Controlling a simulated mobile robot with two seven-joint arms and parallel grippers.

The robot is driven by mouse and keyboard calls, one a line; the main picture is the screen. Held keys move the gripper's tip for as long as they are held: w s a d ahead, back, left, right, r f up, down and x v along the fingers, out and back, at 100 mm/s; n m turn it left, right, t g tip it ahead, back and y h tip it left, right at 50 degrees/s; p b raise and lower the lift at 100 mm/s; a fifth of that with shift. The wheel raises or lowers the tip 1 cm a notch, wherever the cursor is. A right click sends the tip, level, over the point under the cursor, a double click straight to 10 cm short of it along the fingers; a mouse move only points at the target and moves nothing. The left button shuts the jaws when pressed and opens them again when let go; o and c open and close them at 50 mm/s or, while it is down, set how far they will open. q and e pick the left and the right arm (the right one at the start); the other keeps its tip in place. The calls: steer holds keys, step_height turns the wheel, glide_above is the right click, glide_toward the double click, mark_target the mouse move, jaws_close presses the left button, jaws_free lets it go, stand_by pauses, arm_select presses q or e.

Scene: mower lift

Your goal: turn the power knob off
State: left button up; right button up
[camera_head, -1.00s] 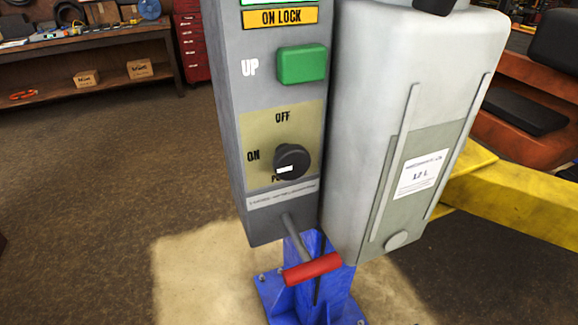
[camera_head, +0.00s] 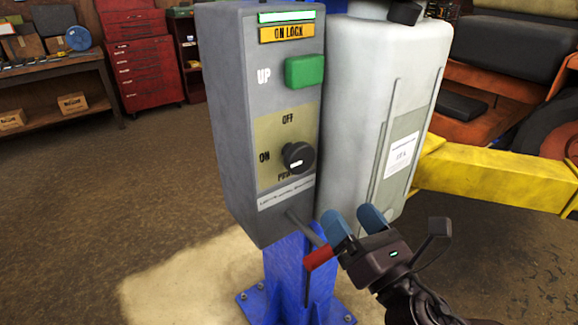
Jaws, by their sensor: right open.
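The power knob (camera_head: 298,157) is a round black knob with a white mark on the front of the grey control box (camera_head: 222,150). "ON" is printed to its left, "OFF" above it, and "POWER", partly covered, below it. The white mark sits on the lower part of the knob, toward the left. My right gripper (camera_head: 356,217) has blue fingertips, is open and empty, and is below and to the right of the knob, apart from it. My left gripper is not in view.
A lever with a red grip (camera_head: 319,257) sticks out below the box, close beside my right gripper. A green UP button (camera_head: 305,70) is above the knob. A grey tank (camera_head: 372,110) stands right of the box; a yellow lift arm (camera_head: 490,175) is farther right.

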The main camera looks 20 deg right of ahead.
mark_target(303, 167)
steer(key=a+r+n+y, duration=0.1)
steer(key=n, duration=0.1)
steer(key=a+r+n+y, duration=0.1)
steer(key=n, duration=0.1)
steer(key=a+r+n+y, duration=0.1)
steer(key=n, duration=0.1)
steer(key=shift+s+y, duration=0.25)
steer(key=shift+y, duration=0.15)
steer(key=p+x, duration=0.2)
steer(key=x, duration=0.6)
steer(key=shift+w+r+p, duration=0.2)
steer(key=shift+w+p, duration=0.1)
steer(key=shift+w, duration=0.05)
steer(key=shift+w+a+r, duration=0.15)
steer(key=shift+w+a, duration=0.1)
steer(key=shift+w, duration=0.25)
steer(key=c, duration=0.9)
steer(key=shift+o, duration=0.2)
